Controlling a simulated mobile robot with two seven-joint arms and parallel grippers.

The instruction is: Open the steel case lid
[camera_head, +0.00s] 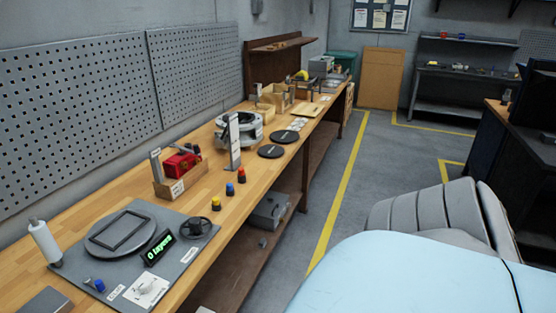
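A grey metal box (268,212) sits on the lower shelf under the long wooden bench, near the shelf's open front. It looks like the steel case. Its top appears closed, but it is small, and the bench edge and shadow make its lid hard to see. A small grey part shows at its front side. Neither of my grippers is in view, so nothing shows touching the box.
The wooden bench (205,205) holds a grey panel (75,258) with a round plate, a red device (180,163), coloured knobs and black discs (271,151). Floor (385,170) right of the bench is clear. Large pale-blue and grey shapes fill the lower right.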

